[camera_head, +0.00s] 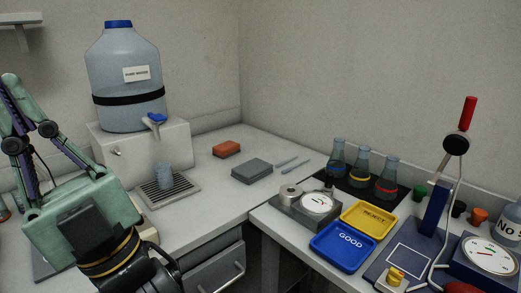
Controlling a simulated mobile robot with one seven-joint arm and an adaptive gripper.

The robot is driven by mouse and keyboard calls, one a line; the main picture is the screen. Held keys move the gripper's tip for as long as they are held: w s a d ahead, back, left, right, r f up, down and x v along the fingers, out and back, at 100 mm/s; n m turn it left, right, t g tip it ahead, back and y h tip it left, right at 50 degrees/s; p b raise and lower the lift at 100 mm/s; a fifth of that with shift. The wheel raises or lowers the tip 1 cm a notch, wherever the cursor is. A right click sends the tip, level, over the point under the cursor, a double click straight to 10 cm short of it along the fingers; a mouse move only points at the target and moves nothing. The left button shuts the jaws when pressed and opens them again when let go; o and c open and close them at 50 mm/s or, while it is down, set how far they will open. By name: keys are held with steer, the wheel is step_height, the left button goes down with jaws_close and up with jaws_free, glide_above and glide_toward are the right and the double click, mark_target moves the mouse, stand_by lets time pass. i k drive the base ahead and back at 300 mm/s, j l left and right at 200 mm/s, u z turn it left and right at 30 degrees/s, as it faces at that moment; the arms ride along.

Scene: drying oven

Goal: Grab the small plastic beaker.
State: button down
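My gripper (14,88) is at the left, with a green body and dark-jointed fingers reaching up toward the left edge. It is apart from the beaker, to its left in the picture. I see nothing held in it, but the fingertips are partly cut off and their gap is unclear.
The water bottle (126,85) sits on a white block (150,142) with a blue-handled tap (154,119) above the beaker. An orange sponge (227,149) and a grey block (251,171) lie to the right. Flasks (386,180), trays (341,247) and instruments crowd the right bench.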

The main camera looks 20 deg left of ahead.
mark_target(164, 176)
steer(key=k+u, duration=0.1)
steer(key=u, duration=0.3)
steer(key=k+u, duration=0.1)
steer(key=u, duration=0.35)
steer(key=k+u, duration=0.1)
steer(key=u, duration=0.3)
